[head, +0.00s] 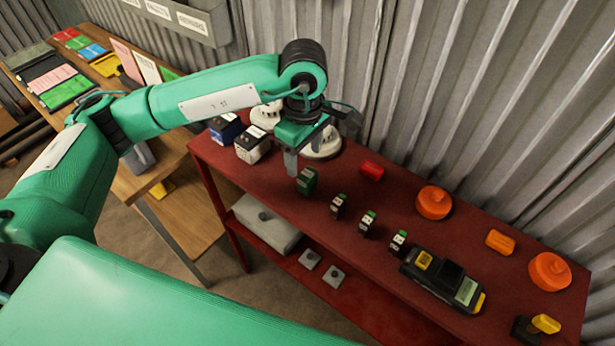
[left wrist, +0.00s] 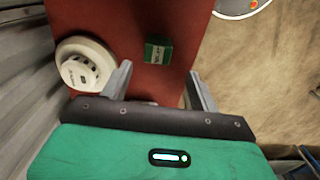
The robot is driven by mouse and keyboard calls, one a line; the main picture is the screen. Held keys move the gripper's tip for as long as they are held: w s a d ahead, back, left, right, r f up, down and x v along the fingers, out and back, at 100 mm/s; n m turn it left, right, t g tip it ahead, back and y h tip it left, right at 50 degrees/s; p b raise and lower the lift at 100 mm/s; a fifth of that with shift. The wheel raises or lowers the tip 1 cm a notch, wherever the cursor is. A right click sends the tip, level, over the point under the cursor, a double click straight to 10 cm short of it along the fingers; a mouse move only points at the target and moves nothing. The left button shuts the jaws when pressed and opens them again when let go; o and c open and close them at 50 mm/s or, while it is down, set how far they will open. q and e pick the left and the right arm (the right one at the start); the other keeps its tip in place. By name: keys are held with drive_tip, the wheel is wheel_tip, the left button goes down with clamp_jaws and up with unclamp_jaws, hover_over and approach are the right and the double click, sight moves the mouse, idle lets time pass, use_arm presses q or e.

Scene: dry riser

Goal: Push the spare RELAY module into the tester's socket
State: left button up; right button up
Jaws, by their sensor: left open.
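A green module (head: 307,181) with a pale label stands on the red bench; the label is too small to read in the head view. It also shows in the left wrist view (left wrist: 158,50), just beyond and between the fingertips. My left gripper (head: 306,163) is open and empty, pointing down just above and behind this module, apart from it. Its two fingers show in the left wrist view (left wrist: 160,73). The black tester (head: 443,280) with a yellow part lies farther right on the bench; I cannot make out its socket clearly. My right gripper is not in view.
Several small black-and-green modules (head: 368,224) stand between the green module and the tester. White detectors (left wrist: 85,63), a white box (head: 252,145), a red cylinder (head: 372,170) and orange sounders (head: 434,203) stand along the bench. A corrugated wall (head: 480,110) rises behind.

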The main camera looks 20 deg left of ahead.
sight(308, 173)
use_arm(q)
drive_tip(key=shift+f, duration=0.65)
drive_tip(key=shift+d+f+p, duration=0.1)
drive_tip(key=shift+f+p, duration=0.15)
drive_tip(key=shift+p, duration=0.1)
wheel_tip(308, 173, down, 4)
drive_tip(key=shift+w+d+f+p, duration=0.1)
drive_tip(key=shift+d+p, duration=0.05)
drive_tip(key=shift+p, duration=0.95)
drive_tip(key=shift+f, duration=0.3)
drive_tip(key=c, duration=0.9)
drive_tip(key=shift+c, duration=0.9)
